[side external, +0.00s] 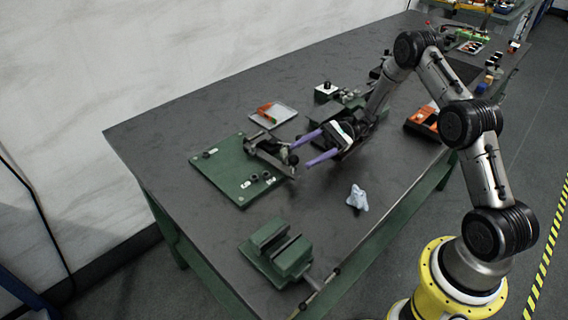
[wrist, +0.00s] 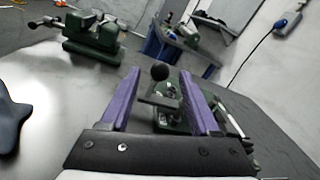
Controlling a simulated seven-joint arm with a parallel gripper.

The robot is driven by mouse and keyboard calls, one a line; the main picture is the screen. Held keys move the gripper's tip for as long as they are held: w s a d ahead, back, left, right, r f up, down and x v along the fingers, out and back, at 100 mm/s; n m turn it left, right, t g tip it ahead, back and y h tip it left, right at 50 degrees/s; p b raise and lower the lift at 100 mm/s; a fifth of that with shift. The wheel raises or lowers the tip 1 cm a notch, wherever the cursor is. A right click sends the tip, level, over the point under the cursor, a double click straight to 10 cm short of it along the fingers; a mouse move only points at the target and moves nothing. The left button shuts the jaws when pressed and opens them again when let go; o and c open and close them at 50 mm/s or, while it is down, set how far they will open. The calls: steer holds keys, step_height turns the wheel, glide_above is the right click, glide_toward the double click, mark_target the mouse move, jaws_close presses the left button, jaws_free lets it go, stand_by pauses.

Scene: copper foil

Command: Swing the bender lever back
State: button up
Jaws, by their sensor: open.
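The bender (side external: 262,147) stands on a green base plate (side external: 222,172) at the left of the bench. Its lever ends in a black ball knob (side external: 294,160), which lies close to my fingertips in the side view. My gripper (side external: 300,155) has two purple fingers, spread apart and reaching left toward the lever. In the wrist view the black knob (wrist: 160,72) and the grey lever (wrist: 162,97) appear between the open fingers of my gripper (wrist: 158,76). I cannot tell whether a finger touches the lever. The bender's body is partly hidden behind the lever and fingers.
A green vise (side external: 280,252) stands at the front left, its handle toward the bench edge. A pale blue-grey lobed object (side external: 357,198) lies right of it. A shallow tray (side external: 273,115) with orange pieces sits behind the bender. An orange-and-black bin (side external: 420,120) is at right.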

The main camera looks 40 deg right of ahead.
mark_target(290, 161)
steer(key=a, duration=0.7)
steer(key=shift+w+a, duration=0.1)
steer(key=shift+w, duration=0.3)
jaws_close()
stand_by(1.0)
